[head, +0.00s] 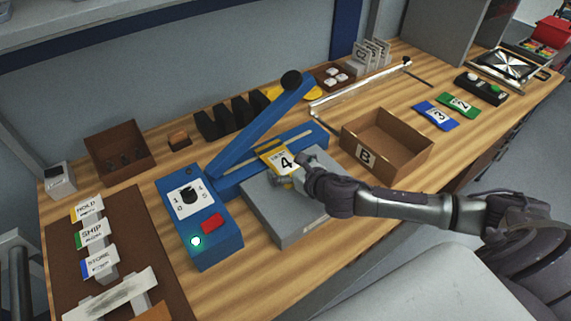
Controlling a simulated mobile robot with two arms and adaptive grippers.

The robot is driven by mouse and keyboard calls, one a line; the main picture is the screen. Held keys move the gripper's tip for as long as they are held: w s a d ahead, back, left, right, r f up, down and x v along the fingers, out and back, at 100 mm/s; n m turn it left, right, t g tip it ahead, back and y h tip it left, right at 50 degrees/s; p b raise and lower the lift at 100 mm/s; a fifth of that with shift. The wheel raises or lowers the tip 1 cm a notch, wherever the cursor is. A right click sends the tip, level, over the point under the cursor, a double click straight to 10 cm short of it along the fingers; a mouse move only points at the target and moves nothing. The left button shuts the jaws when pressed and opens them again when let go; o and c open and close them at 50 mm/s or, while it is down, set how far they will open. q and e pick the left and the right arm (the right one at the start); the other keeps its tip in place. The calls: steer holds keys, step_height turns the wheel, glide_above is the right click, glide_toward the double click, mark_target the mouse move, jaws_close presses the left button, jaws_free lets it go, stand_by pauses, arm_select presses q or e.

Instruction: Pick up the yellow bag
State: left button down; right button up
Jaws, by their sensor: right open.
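The yellow bag (270,158) has a white label with the number 4. It lies at the back of the grey platform (262,206), against the blue heat-sealer-like machine (228,240) with its blue arm raised. My right gripper (298,172) reaches in from the right, with its fingers at the bag's right edge, over the platform. It is open; the fingers cover part of the bag's right side, and I cannot tell whether they touch it. My left gripper is not in view.
An open brown box marked B (415,158) stands right of the platform. A blue bag (436,115) and a green bag (458,104) lie further right. The raised blue arm (255,125) rises behind the platform. Label stands (92,235) occupy the left.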

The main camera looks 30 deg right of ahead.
steer(key=c, duration=1)
steer(key=shift+c, duration=0.3)
steer(key=shift+r, duration=0.15)
